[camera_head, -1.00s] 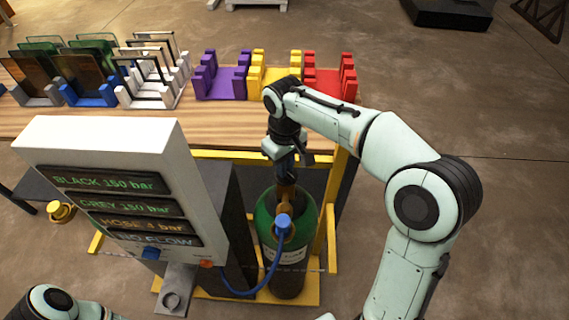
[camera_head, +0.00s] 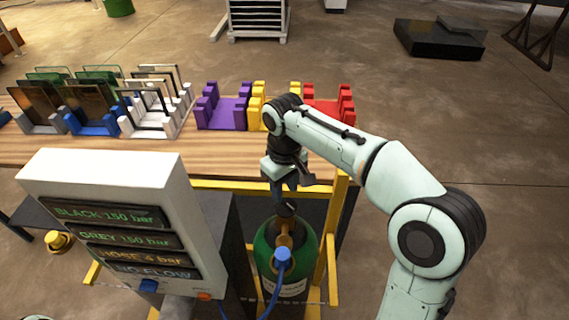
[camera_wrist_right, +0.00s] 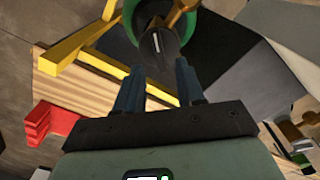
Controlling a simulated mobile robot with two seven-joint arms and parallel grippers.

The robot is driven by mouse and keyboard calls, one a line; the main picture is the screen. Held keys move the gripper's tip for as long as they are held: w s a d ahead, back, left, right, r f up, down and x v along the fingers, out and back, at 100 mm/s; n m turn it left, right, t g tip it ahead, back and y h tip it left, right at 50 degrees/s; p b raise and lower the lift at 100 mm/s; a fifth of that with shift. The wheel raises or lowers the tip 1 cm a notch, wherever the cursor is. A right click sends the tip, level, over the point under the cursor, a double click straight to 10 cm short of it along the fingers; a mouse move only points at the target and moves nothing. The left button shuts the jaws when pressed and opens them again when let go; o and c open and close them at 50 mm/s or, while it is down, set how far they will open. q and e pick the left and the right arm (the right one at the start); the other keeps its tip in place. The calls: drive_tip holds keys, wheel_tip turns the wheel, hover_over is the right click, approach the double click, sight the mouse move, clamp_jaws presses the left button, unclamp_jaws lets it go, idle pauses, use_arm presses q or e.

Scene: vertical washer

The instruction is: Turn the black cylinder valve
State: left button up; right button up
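The green gas cylinder (camera_head: 268,248) stands upright in a yellow frame. A black round valve knob (camera_head: 286,208) sits on top of its brass fitting (camera_head: 284,232). A blue knob (camera_head: 283,255) with a blue hose is on the fitting's front. My right gripper (camera_head: 285,195) points down just above the black knob. In the right wrist view, its two blue fingers (camera_wrist_right: 157,75) are spread apart, and the black knob (camera_wrist_right: 160,45) lies just beyond their tips, between their lines. Nothing is held.
A white gauge panel (camera_head: 105,175) stands left of the cylinder; it reads black 150 bar, grey 150 bar, hose 4 bar, no flow. A wooden table (camera_head: 120,155) behind holds purple, yellow and red racks and several plate holders. Yellow frame bars (camera_head: 331,235) flank the cylinder.

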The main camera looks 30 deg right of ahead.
sight(284, 201)
wheel_tip(284, 201, up, 10)
drive_tip(key=shift+f+p, duration=0.25)
drive_tip(key=shift+p, duration=0.1)
drive_tip(key=shift+w, duration=0.1)
